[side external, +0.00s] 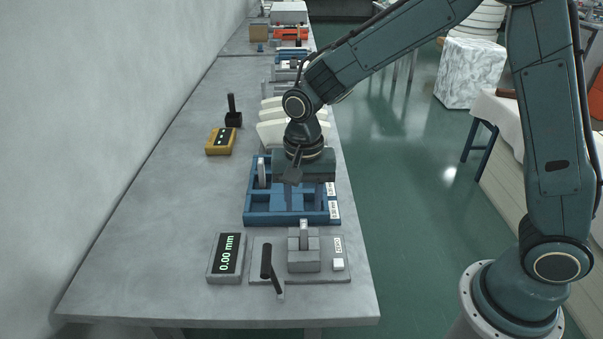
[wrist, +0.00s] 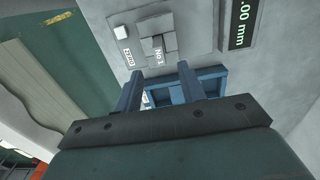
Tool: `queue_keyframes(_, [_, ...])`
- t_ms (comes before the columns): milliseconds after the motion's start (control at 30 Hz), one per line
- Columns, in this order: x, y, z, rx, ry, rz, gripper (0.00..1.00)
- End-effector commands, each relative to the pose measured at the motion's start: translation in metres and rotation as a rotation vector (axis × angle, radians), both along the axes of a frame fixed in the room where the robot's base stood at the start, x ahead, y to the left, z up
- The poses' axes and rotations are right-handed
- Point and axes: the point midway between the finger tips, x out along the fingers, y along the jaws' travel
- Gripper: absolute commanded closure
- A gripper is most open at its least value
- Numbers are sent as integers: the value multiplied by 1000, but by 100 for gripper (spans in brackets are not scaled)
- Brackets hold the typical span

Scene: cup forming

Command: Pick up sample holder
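My gripper (side external: 293,196) is above the blue tray (side external: 249,214), fingers pointing down. In the wrist view my gripper (wrist: 159,72) has its two fingers apart with nothing between them. A pale upright piece (side external: 262,172) stands in the tray's left compartment. Another upright grey piece (side external: 304,232) stands in the block of the grey measuring fixture (side external: 330,270). It shows in the wrist view marked "No 1" (wrist: 158,48), beyond the fingertips. I cannot tell which piece is the sample holder. My gripper hides part of the tray.
A display reading 0.00 mm (side external: 227,257) and a black lever (side external: 267,262) are by the fixture. A yellow box (side external: 221,141) and a black stand (side external: 233,112) are back left. Cream-coloured pieces (side external: 272,133) stand behind the tray. The table's left side is clear.

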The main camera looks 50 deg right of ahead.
Motion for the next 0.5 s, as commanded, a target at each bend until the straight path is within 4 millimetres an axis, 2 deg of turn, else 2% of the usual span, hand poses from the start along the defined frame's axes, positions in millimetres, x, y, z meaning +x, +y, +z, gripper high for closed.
queue_keyframes(100, [-1,0,-18,-1,4,0,60])
queue_keyframes(200, [-1,0,-27,-1,2,0,60])
queue_keyframes(500, [0,0,-34,0,0,0,60])
